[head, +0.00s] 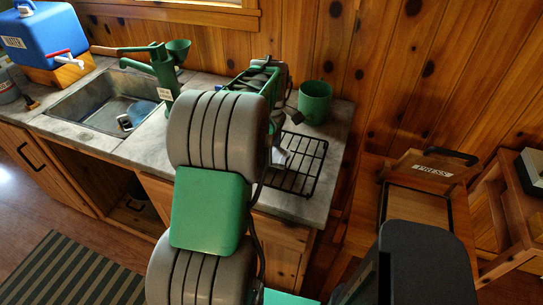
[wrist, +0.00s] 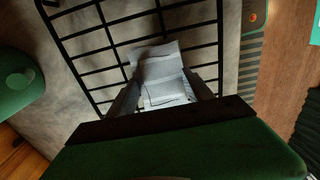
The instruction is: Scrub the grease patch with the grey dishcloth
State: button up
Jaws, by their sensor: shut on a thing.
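The grey dishcloth (wrist: 160,68) is a small folded pale piece in the wrist view, between the two dark fingers of my gripper (wrist: 163,92). My gripper is shut on it, over the black wire rack (wrist: 95,42). I cannot tell whether the cloth touches the rack. In the head view a pale bit of the cloth (head: 278,156) shows beside my arm, by the rack (head: 304,168). My arm hides most of my gripper there. I cannot make out the grease patch in either view.
A green mug (head: 314,101) stands behind the rack on the grey counter (head: 337,140). The sink (head: 100,98), green hand pump (head: 163,72) and blue water container (head: 45,35) are at left. A wooden press (head: 425,190) stands at right. Bare counter shows around the rack.

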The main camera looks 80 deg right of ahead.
jog(key=c, duration=0.8)
jog(key=shift+r+p, duration=2.1)
jog(key=shift+r, duration=0.95)
jog(key=shift+c, duration=0.2)
